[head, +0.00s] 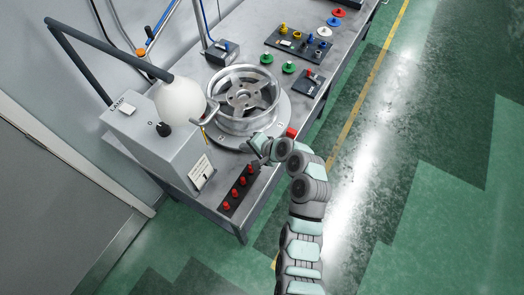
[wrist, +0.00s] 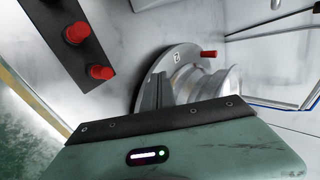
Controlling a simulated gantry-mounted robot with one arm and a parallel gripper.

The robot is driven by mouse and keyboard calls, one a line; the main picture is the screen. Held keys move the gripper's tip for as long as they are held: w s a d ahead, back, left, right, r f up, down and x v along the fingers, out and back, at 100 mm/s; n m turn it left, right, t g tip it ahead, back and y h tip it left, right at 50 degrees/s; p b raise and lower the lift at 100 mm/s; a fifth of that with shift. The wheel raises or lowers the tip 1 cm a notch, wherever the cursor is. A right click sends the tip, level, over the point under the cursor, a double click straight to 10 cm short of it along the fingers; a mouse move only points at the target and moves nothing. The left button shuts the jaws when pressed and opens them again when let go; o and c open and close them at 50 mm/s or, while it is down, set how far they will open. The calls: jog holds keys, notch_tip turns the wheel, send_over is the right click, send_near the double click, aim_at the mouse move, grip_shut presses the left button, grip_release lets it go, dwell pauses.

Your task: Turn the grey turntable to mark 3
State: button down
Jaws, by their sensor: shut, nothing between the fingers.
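The grey turntable (head: 282,112) is a flat round disc on the bench, with a silver spoked wheel (head: 243,97) on it. In the wrist view, part of the turntable's rim (wrist: 146,92) shows a mark that looks like 2. A red peg (wrist: 208,53) stands out near that rim. My gripper (head: 257,146) is shut and empty, low at the turntable's near edge; I cannot tell whether it touches. In the wrist view, the gripper's body covers the near part of the turntable and wheel. Mark 3 cannot be made out.
A black strip with several red knobs (head: 238,187) lies near the bench's front end. A grey lamp box (head: 165,140) with a white globe stands at left. A red block (head: 291,132) sits right of my gripper. Green knobs (head: 289,67) and a tool board (head: 299,44) lie behind.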

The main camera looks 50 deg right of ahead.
jog(key=v, duration=0.9)
jog(key=shift+r+b, duration=0.2)
jog(key=shift+b, duration=0.2)
jog(key=shift+d, duration=0.1)
